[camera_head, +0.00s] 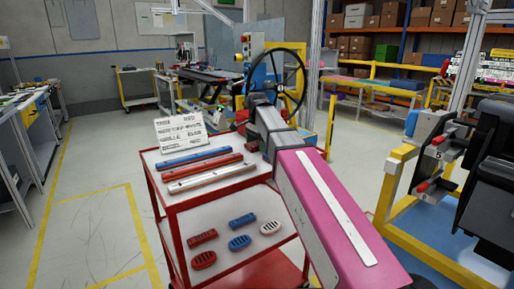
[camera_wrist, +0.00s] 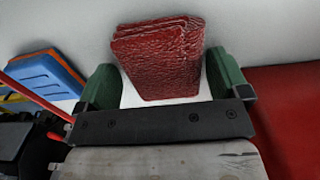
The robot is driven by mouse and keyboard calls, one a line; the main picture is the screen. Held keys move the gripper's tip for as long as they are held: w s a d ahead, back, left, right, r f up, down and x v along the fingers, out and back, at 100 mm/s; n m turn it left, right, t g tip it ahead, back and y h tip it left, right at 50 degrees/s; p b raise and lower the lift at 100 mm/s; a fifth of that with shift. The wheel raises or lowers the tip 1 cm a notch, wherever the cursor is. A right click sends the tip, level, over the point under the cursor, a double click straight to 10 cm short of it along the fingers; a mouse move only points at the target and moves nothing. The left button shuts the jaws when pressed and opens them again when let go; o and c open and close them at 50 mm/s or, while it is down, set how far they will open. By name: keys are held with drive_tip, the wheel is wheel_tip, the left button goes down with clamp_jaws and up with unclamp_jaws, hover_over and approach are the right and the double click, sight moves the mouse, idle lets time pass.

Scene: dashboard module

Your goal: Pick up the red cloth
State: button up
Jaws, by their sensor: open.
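The red cloth (camera_wrist: 160,58) is a folded, wrinkled dark red stack on a white surface in the wrist view. My gripper (camera_wrist: 160,76) is open, with one green finger on each side of the cloth's near end. A white gap shows between the cloth and the left finger; the gap at the right finger is narrower. I cannot tell how far above the surface the fingers are.
The cart's top holds blue, red and white bars (camera_head: 205,173) and a printed sign (camera_head: 181,132). Its lower shelf holds several slotted parts (camera_head: 240,242). In the wrist view, blue and orange items (camera_wrist: 45,75) lie left of the gripper. A yellow-framed station (camera_head: 395,185) stands right of my arm.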

sight(257, 143)
drive_tip(key=c, duration=1)
drive_tip(key=shift+r, duration=0.85)
wheel_tip(257, 143, up, 3)
drive_tip(key=shift+f, duration=0.1)
drive_tip(key=s+a+r, duration=0.6)
drive_tip(key=s, duration=0.3)
drive_tip(key=shift+s+a+r, duration=0.3)
drive_tip(key=shift+a, duration=0.05)
drive_tip(key=shift+o, duration=0.3)
